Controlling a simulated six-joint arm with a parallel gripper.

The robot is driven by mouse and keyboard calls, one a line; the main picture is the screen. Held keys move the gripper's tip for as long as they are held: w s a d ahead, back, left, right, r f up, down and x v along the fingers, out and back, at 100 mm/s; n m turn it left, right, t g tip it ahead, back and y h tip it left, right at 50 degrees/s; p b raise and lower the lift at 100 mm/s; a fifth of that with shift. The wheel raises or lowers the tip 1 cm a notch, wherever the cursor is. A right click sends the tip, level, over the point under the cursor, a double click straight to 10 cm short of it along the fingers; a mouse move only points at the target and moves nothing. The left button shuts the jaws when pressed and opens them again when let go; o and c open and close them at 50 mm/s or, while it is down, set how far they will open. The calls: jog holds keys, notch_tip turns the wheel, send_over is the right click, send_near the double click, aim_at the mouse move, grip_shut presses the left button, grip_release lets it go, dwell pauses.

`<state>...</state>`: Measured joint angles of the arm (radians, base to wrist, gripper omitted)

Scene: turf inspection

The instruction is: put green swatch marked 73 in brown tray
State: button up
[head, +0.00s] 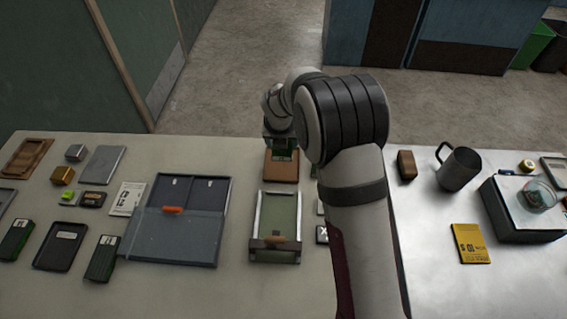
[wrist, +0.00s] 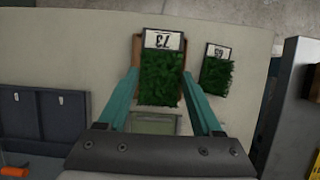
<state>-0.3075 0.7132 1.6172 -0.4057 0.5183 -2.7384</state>
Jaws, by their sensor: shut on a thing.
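The green swatch marked 73 (wrist: 161,78) has dark turf and a white label that reads upside down in the wrist view. My gripper (wrist: 160,88) is shut on it, with one teal finger along each side. In the head view my gripper (head: 280,141) is at the far middle of the table, partly hidden by my arm. A brown tray (head: 282,169) shows just below it. In the wrist view brown edges of the tray (wrist: 137,48) show behind the swatch, which covers most of it. I cannot tell whether the swatch touches the tray.
Another turf swatch (wrist: 216,74) lies to the right in the wrist view. A green-bedded frame (head: 277,215) stands nearer than the brown tray. A dark blue two-part case (head: 222,222) is at left. A wooden tray (head: 38,146) lies far left; a metal mug (head: 460,170) stands right.

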notch_tip(320, 180, down, 7)
jog(key=shift+f, duration=0.2)
jog(key=shift+f, duration=0.1)
jog(key=o, duration=1.1)
jog(key=shift+o, duration=0.2)
